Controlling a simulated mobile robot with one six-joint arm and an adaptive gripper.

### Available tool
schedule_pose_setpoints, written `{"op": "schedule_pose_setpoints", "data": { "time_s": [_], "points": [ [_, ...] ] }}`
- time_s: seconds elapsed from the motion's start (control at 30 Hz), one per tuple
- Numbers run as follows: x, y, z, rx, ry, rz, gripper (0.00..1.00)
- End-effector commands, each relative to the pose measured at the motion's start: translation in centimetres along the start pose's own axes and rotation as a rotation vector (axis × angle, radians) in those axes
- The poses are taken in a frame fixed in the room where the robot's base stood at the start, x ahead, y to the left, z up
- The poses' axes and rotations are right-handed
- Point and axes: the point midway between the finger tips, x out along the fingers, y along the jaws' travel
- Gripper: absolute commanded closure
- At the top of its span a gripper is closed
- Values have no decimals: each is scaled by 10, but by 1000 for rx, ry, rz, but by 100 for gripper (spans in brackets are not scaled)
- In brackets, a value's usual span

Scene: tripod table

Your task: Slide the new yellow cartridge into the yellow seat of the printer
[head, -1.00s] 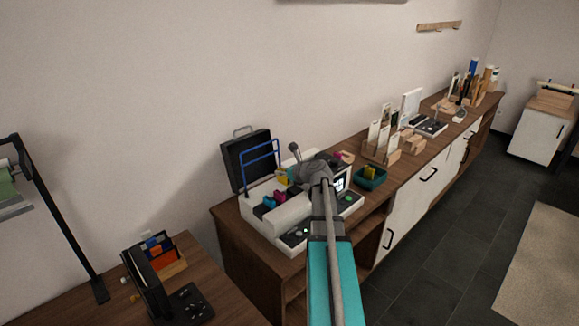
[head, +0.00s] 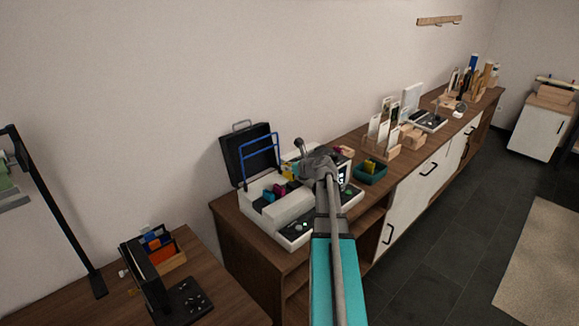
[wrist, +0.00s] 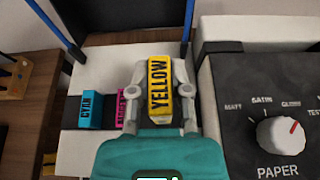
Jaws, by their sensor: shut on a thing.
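My gripper (wrist: 160,92) is shut on the yellow cartridge (wrist: 158,78), whose label reads YELLOW, with one finger on each side. It holds the cartridge over the printer's cartridge row, to the right of the cyan cartridge (wrist: 91,108) and the magenta cartridge (wrist: 121,104). In the head view, the printer (head: 292,207) stands on the wooden cabinet with its black lid raised, and my gripper covers part of it. The yellow seat is hidden by the cartridge and gripper, so I cannot tell how deep the cartridge sits.
The printer's dark panel with the PAPER knob (wrist: 280,135) rises close on the right. The blue lid frame (head: 262,150) stands behind the row. A teal bin (head: 369,177) with a yellow item sits right of the printer. Card holders stand farther along the cabinet.

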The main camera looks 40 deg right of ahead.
Motion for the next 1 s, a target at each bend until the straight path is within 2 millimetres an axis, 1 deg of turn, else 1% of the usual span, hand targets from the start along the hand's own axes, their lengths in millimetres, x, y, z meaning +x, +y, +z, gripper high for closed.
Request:
{"op": "schedule_pose_setpoints", "data": {
  "time_s": [0.03, 0.1, 0.33, 0.5, 1.0],
  "points": [
    [3, 0, -8, 0, 0, 0, 100],
    [6, 0, -13, 0, 0, 0, 100],
    [10, 1, -24, -1, -1, 1, 100],
    [12, 1, -27, -1, -1, 1, 100],
    [12, 1, -26, -1, -1, 2, 100]
  ]
}}
